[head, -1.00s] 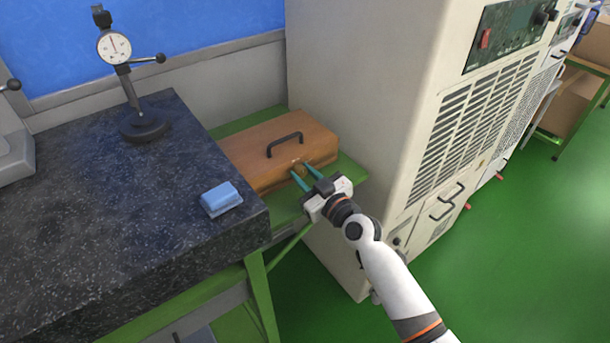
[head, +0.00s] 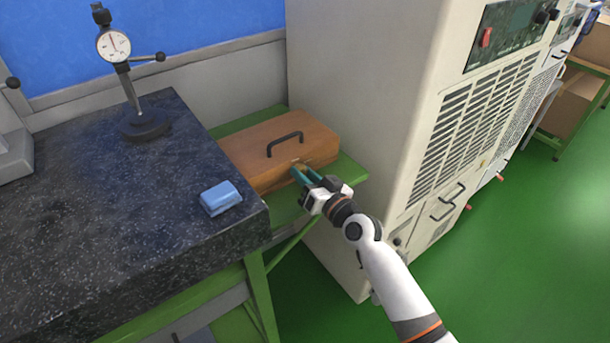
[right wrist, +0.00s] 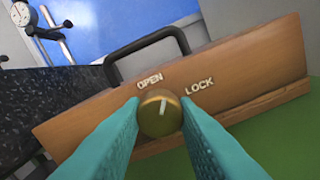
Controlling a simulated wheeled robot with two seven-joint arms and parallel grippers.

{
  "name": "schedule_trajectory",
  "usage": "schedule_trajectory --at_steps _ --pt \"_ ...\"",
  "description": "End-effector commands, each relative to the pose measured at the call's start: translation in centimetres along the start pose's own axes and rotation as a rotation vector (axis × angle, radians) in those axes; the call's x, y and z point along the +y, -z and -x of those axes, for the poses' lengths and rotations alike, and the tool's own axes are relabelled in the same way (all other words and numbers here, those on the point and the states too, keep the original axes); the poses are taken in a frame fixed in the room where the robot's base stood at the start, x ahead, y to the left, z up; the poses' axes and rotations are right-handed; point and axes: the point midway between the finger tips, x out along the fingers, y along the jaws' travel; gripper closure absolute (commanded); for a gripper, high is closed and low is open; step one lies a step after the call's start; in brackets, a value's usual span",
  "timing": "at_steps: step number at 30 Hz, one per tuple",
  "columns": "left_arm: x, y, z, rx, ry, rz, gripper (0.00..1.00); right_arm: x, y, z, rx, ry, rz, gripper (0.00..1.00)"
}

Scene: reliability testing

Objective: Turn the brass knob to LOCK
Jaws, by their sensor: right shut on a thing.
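The wooden case (head: 270,142) with a black handle (head: 285,143) lies on a green shelf. In the right wrist view, the case front (right wrist: 240,88) carries the words OPEN (right wrist: 150,81) and LOCK (right wrist: 199,86) above a round brass knob (right wrist: 160,114). The knob's pale mark points upward and slightly right, between the two words. My right gripper (head: 301,174) is at the case front, its teal fingers shut on the knob from both sides. In the head view the fingers largely hide the knob. My left gripper is in neither view.
A dark granite table (head: 100,230) stands left of the case, with a blue block (head: 221,198) near its corner and a dial gauge stand (head: 145,125) at the back. A tall beige cabinet (head: 350,90) rises close on the right. Green floor (head: 500,270) is clear beyond.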

Motion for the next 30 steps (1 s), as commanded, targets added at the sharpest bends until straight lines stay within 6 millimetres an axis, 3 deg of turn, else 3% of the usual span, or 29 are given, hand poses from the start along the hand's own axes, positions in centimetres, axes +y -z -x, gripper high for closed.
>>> schedule_trajectory --at_steps 18,30 --pt "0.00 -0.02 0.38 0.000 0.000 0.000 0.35 0.07 0.07 0.01 0.002 0.001 -0.586 0.96" --pt "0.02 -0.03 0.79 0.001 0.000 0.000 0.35 0.09 0.09 0.03 0.003 0.002 -0.870 0.96"
